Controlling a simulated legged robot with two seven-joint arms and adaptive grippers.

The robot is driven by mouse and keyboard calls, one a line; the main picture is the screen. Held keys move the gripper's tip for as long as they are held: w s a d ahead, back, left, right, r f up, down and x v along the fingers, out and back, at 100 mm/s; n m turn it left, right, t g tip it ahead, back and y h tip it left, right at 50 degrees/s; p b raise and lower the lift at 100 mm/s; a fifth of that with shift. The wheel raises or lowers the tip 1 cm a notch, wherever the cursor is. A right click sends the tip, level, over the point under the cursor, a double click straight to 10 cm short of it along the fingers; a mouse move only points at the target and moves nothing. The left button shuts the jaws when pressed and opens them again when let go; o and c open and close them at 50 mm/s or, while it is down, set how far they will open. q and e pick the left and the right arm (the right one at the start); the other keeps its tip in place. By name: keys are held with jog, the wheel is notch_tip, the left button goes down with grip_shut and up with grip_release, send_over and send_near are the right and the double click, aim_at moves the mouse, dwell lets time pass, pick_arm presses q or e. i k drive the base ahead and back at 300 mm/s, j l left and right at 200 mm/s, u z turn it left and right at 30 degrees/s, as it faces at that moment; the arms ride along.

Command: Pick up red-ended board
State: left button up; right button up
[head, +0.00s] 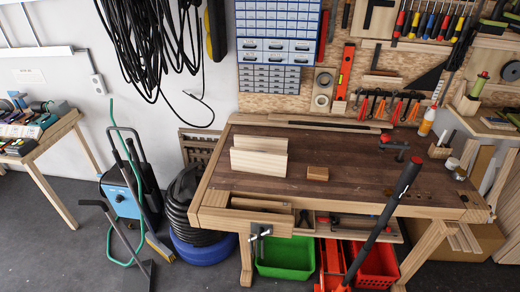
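Two pale wooden boards (259,161) stand on edge, close together, on the left part of the workbench top (345,150). I cannot make out a red end on either of them from this view. A small brown wooden block (318,173) lies to their right, apart from them. Neither of my grippers is in view, and nothing on the bench is held.
A clamp with red ends (394,148) sits at the bench's right. A long black handle (384,220) rises in front of the bench's right half. A green bin (285,257) and red bin (377,266) stand below. The bench's middle is clear.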

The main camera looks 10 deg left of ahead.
aim_at(249, 160)
jog(key=i+j, duration=0.15)
jog(key=i, duration=0.8)
